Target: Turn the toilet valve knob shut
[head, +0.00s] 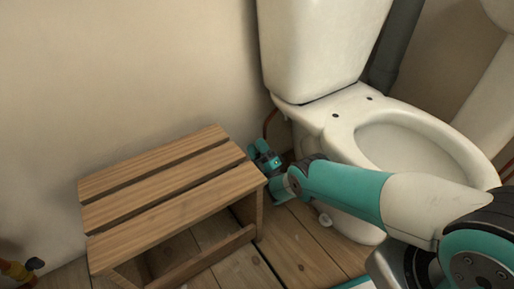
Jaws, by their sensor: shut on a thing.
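The white toilet (345,120) stands against the wall, right of centre. A thin copper pipe (268,122) comes down beside it, between the tank and the wooden stool. My teal gripper (262,152) is at the lower end of this pipe, in the gap behind the stool's right end. The valve knob cannot be made out; the gripper and wrist cover that spot. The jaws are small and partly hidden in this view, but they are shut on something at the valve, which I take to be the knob. How far the knob is turned cannot be seen.
A slatted wooden stool (165,190) stands left of my gripper, its right corner close to my wrist. The toilet bowl (420,150) lies close beyond my forearm. The plank floor (300,250) in front is mostly open.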

